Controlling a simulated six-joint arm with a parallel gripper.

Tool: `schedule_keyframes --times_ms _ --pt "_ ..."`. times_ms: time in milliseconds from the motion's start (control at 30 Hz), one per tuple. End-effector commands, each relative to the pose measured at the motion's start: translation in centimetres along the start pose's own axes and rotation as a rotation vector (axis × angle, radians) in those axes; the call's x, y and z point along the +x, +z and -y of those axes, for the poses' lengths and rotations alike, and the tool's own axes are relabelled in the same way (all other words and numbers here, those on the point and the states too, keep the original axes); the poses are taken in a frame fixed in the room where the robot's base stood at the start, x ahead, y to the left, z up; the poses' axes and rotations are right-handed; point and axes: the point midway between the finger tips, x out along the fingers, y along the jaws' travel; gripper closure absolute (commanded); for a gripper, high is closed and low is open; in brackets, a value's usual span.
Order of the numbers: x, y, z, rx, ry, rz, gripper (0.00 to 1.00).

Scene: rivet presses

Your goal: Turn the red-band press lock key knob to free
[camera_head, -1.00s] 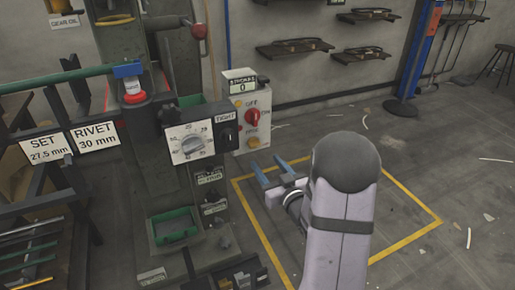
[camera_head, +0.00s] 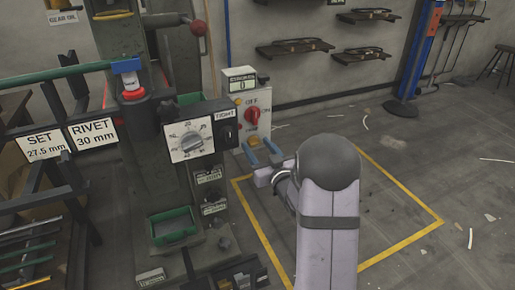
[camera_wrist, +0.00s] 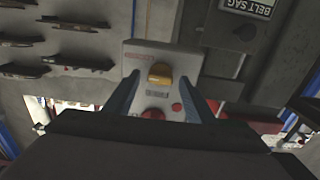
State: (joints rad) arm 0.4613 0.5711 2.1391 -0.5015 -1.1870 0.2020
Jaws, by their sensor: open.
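The press (camera_head: 150,165) with a red band (camera_head: 134,95) stands left of centre in the head view. On its front is a white dial (camera_head: 190,141) with a grey pointer knob. Right of the dial is a small dark knob (camera_head: 228,134) on a black housing, under a label reading TIGHT. My gripper (camera_head: 257,145) is open and empty, its blue fingers in front of the lower part of a control box, right of the small knob and apart from it.
The white control box (camera_head: 252,112) has a red switch marked OFF and yellow buttons; a counter (camera_head: 240,82) sits on top. SET and RIVET signs (camera_head: 95,135) stand at left. A dark unit with a BELT SAG label (camera_wrist: 250,8) shows in the wrist view.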

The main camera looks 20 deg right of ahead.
Motion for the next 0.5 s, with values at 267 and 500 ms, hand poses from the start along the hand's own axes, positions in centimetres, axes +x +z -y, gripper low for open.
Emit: schedule_keyframes --times_ms 267,500 --pt "0.47 -0.03 -0.01 0.001 0.001 0.000 0.50" --pt "0.45 -0.02 -0.01 0.000 0.001 0.000 0.86"
